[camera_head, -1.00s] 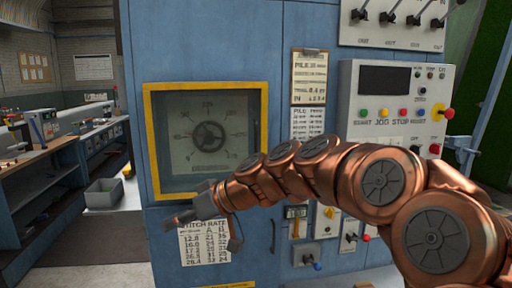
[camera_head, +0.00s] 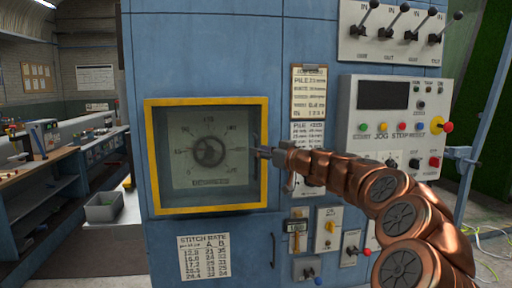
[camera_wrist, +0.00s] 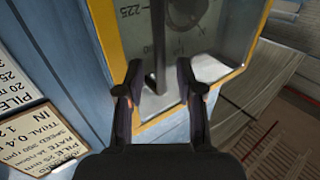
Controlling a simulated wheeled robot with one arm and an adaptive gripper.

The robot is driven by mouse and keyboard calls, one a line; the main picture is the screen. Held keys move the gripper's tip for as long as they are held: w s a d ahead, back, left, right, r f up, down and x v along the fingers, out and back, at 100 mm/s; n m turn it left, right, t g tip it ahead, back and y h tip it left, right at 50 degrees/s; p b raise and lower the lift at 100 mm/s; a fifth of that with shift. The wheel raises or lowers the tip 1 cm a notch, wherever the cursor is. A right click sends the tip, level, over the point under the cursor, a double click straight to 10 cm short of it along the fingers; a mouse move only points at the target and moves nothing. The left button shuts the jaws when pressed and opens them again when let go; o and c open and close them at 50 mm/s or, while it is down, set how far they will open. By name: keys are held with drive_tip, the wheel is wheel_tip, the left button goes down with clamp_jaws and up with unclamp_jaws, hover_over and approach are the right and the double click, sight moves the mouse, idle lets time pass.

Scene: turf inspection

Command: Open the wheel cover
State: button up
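The wheel cover is a clear window in a yellow frame (camera_head: 205,102) on the blue cabinet; it looks closed. Behind it a dark handwheel (camera_head: 209,152) sits in front of a dial. A dark upright bar handle (camera_wrist: 158,45) is on the cover, near its right side in the head view. My gripper (camera_head: 259,152) is at that right side. In the wrist view my gripper (camera_wrist: 160,75) is open, with its fingers apart on either side of the bar and gaps visible. I cannot tell whether either finger touches it.
A control panel (camera_head: 347,118) with buttons and a red-yellow knob is right of the cover. Levers (camera_head: 403,22) are above it. Small switch boxes (camera_head: 328,229) and a stitch rate sheet (camera_head: 205,259) are below. A workbench (camera_head: 40,175) and grey bin (camera_head: 104,207) stand left.

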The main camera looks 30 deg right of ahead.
drive_tip(key=shift+w+a+p, duration=0.25)
drive_tip(key=shift+w+p, duration=0.05)
drive_tip(key=shift+w, duration=0.95)
clamp_jaws()
